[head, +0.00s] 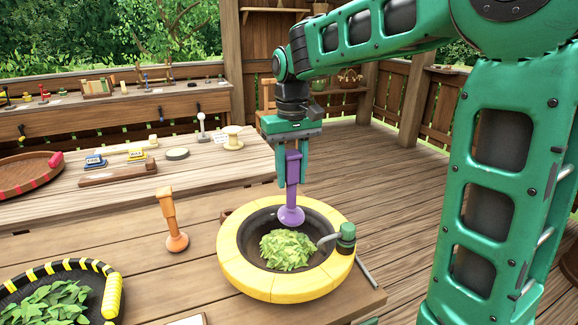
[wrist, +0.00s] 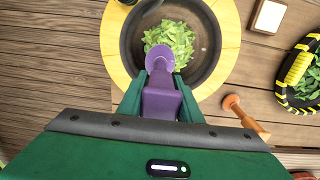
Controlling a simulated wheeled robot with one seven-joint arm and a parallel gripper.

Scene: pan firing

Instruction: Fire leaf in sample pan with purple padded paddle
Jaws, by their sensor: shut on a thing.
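My gripper (head: 291,172) is shut on the handle of the purple padded paddle (head: 292,214) and holds it upright, pad down. The paddle's round pad is over the far side of the sample pan in the head view; I cannot tell whether it touches the pan. The pan is a dark bowl with a wide yellow rim (head: 233,262). Green leaf (head: 287,250) lies heaped in its middle. In the wrist view, the purple pad (wrist: 160,58) overlaps the near edge of the leaf heap (wrist: 172,38), between my fingertips (wrist: 160,80).
An orange paddle (head: 170,219) stands left of the pan. A black and yellow tray (head: 113,292) of leaves is at the front left. A small green fixture (head: 346,238) sits on the pan's right rim. A red-marked round tray (head: 22,190) and small items lie farther back.

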